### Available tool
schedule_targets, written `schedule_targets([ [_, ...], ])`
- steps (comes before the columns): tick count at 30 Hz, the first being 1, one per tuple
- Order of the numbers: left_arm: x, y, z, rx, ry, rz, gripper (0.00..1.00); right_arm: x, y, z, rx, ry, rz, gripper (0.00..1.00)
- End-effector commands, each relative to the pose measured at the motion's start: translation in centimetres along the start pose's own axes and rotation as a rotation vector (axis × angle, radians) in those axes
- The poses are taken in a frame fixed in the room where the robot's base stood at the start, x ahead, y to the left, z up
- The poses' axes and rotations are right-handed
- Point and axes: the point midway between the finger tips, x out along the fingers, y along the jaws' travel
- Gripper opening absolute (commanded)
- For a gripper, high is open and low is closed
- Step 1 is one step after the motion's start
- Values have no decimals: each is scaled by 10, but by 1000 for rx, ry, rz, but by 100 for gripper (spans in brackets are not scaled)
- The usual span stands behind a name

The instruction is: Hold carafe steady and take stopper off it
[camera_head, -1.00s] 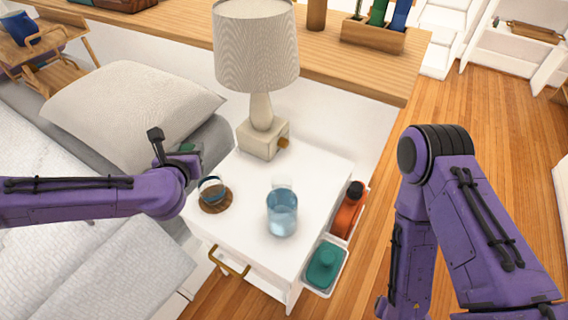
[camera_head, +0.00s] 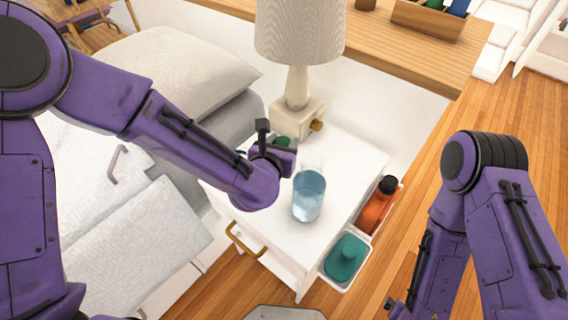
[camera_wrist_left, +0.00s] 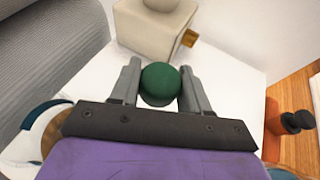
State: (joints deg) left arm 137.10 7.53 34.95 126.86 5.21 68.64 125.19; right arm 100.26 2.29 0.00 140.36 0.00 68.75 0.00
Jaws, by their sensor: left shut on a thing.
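The carafe (camera_head: 309,195) is a clear vessel with blue liquid, standing upright on the white nightstand (camera_head: 290,237). Its clear upper part shows no stopper on it. My left gripper (camera_head: 283,147) is above the nightstand, just left of and behind the carafe, apart from it in the head view. It is shut on a round green stopper (camera_wrist_left: 161,84), which sits between both fingers (camera_wrist_left: 156,86) in the left wrist view. A little of the stopper's green (camera_head: 283,141) shows in the head view. My right arm hangs at the right; its fingers are not visible.
A lamp (camera_head: 297,88) stands at the nightstand's back. The bed (camera_head: 150,220) is left; floor is open at right.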

Motion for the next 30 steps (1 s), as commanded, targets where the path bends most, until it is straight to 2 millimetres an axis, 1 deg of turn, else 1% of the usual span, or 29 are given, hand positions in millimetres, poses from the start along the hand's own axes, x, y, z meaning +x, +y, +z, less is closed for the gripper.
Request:
schedule_targets([
  [1, 4, 0, -9, 2, 1, 1, 9, 3, 0, 1, 0, 0, 0, 100],
  [4, 8, 0, -19, 1, 0, 1, 9, 5, 0, 2, 0, 0, 0, 100],
  [7, 16, 0, -38, 3, 2, 0, 9, 10, -1, 4, 0, 0, 0, 100],
  [10, 22, 0, -53, 2, 1, 0, 9, 14, -1, 6, 0, 0, 0, 100],
  [12, 24, 0, -56, 1, -1, 0, 9, 14, -1, 6, 0, 0, 0, 100],
  [18, 23, 0, -55, -1, -2, 1, 9, 13, -1, 5, 0, 0, 0, 100],
  [23, 25, 0, -60, -3, -1, 1, 9, 17, -2, 7, 0, 0, 0, 100],
  [24, 25, 0, -58, -2, -1, 1, 59, 16, -1, 6, 0, 0, 0, 100],
  [25, 24, 0, -58, -2, -1, 1, 69, 16, -1, 6, 0, 0, 0, 100],
  [26, 24, 0, -58, -2, -1, 1, 71, 16, -1, 6, 0, 0, 0, 100],
  [30, 24, 0, -58, -1, -1, 1, 71, 16, -1, 6, 0, 0, 0, 100],
])
